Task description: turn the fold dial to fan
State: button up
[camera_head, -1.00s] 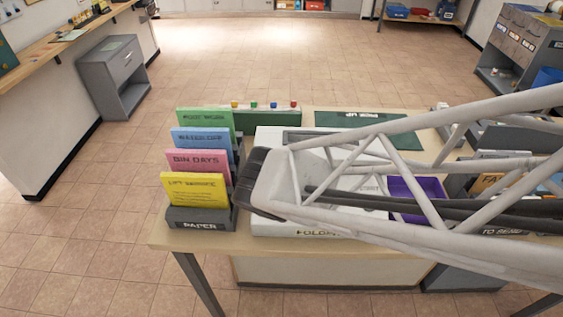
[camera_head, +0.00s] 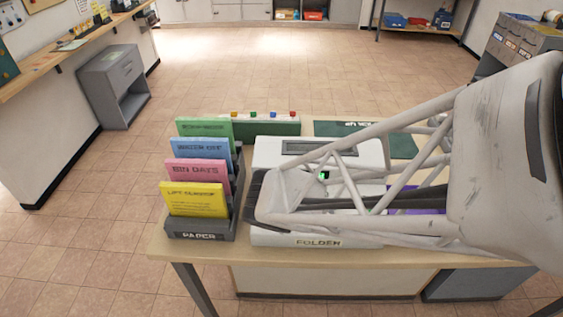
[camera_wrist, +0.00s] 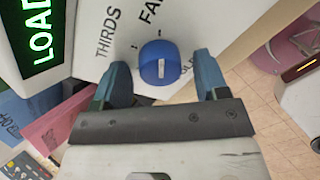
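The fold dial (camera_wrist: 160,63) is a blue round knob with a white mark, on the white folder's face in the wrist view. The words THIRDS (camera_wrist: 108,32) and a partly cut-off FA... label (camera_wrist: 150,10) are printed beside it. My gripper (camera_wrist: 161,70) is open, with one blue finger on each side of the dial. I cannot tell whether either finger touches it. The folder (camera_head: 320,241) stands on the table in the head view, where my arm hides its dial and my fingers. A green LOAD display (camera_wrist: 38,35) shows at the wrist view's upper left.
A paper rack (camera_head: 200,227) with several coloured sheets stands close to the folder's left. A purple tray (camera_head: 425,191) is partly hidden behind my arm at right. A green mat (camera_head: 345,129) and a green box with coloured knobs (camera_head: 262,126) lie behind.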

jog(key=c, duration=0.8)
jog(key=shift+n, duration=0.6)
jog(key=shift+c, duration=0.2)
jog(key=o, duration=0.9)
jog(key=shift+v, duration=3.9)
